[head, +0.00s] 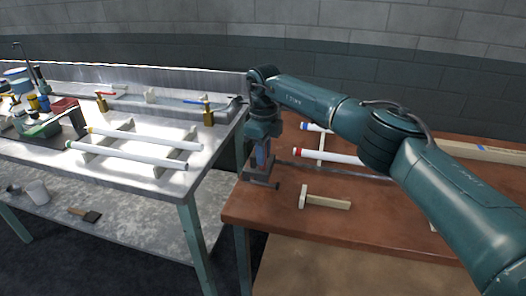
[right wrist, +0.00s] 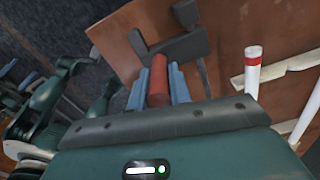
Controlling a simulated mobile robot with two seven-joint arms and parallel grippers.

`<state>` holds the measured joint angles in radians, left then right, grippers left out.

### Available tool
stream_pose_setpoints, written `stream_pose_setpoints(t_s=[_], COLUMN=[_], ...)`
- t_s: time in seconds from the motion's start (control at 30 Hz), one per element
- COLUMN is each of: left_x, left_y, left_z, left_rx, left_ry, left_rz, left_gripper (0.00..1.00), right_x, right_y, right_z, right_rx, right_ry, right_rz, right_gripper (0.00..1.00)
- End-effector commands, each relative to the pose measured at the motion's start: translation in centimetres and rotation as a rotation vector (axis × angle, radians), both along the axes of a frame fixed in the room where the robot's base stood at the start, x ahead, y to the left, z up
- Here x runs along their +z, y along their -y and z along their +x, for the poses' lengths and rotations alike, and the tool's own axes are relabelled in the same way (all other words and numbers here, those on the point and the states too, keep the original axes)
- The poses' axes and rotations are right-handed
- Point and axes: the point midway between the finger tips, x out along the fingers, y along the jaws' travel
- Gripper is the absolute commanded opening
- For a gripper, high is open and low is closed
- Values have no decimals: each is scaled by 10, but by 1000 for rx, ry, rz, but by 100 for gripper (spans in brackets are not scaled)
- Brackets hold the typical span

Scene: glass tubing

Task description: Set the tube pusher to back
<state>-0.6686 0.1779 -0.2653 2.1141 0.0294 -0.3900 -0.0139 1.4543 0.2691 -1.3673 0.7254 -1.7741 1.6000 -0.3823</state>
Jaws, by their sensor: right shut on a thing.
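The tube pusher (head: 258,179) is a dark metal piece at the left edge of the brown table. Its dark body (right wrist: 183,45) also shows in the right wrist view, with a reddish-brown upright handle (right wrist: 158,78). My right gripper (head: 262,154) points down over the pusher. Its blue fingers (right wrist: 158,88) are shut on the handle, one on each side. The fingers and wrist hide most of the handle in the head view. My left gripper is not seen in the head view.
A white tube with a red end (head: 325,156) lies right of the pusher, partly behind my right arm. A metal bench (head: 110,178) with white tubes stands left, across a narrow gap.

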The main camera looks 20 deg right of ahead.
Motion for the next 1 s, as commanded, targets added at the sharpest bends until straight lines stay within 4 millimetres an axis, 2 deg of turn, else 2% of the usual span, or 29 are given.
stream_pose_setpoints(t_s=[0.07, 0.1, 0.33, 0.67, 0.83, 1.0], left_x=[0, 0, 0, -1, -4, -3], left_y=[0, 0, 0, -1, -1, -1], left_z=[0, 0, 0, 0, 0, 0], left_rx=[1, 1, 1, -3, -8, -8], left_ry=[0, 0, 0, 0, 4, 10], left_rz=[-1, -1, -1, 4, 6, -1], left_gripper=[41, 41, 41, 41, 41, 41], right_x=[1, 1, 0, 5, 31, 71], right_y=[0, 0, 0, 0, 0, 0], right_z=[0, 0, 0, 0, 1, 1], right_rx=[-1, -1, -1, 0, 0, 0], right_ry=[2, 2, 1, 1, 5, 6], right_rz=[1, 1, 0, 0, -1, 0], right_gripper=[0, 22, 41, 41, 41, 41])
